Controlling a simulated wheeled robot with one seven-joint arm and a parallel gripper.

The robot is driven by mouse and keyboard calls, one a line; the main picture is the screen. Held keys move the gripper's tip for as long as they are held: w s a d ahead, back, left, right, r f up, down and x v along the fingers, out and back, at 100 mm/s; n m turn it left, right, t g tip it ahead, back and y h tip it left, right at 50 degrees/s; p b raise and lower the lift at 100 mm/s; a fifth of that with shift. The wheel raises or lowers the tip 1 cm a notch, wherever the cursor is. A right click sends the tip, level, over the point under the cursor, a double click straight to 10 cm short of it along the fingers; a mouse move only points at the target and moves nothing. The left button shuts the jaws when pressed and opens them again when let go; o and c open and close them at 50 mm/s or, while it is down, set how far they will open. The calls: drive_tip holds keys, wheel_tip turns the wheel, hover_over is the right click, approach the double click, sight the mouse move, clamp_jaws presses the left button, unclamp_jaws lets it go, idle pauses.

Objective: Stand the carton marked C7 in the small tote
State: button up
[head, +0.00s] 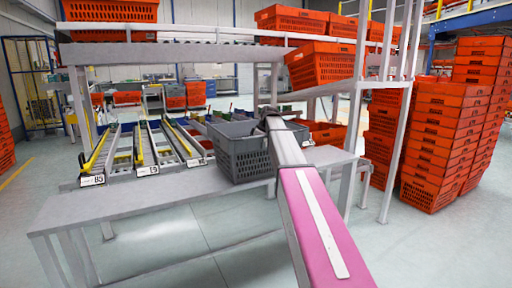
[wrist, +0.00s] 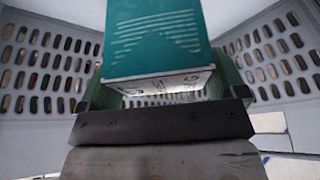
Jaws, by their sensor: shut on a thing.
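A teal carton (wrist: 155,38) with white stripes fills the upper middle of the wrist view. Its pale near end carries dark marks that I cannot read for certain. My gripper (wrist: 165,88) is shut on it, with a green-edged finger on each side. Grey slotted walls of the small tote (wrist: 45,65) show on both sides of the carton. In the head view the grey tote (head: 243,158) stands on the bench, and my arm reaches over its right side. The carton and the fingertips are hidden there. I cannot tell whether the carton touches the tote floor.
The grey bench (head: 130,215) is clear to the left of the tote. Conveyor lanes with number plates (head: 92,181) lie behind it. An orange tote (head: 320,66) sits tilted on the rack above. Tall stacks of orange totes (head: 440,135) and a rack post stand at the right.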

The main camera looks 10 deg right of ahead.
drive_tip(key=shift+f, duration=0.55)
drive_tip(key=o, duration=0.8)
drive_tip(key=shift+c, duration=0.2)
drive_tip(key=shift+r, duration=0.3)
drive_tip(key=v, duration=1.2)
drive_tip(key=shift+r, duration=0.3)
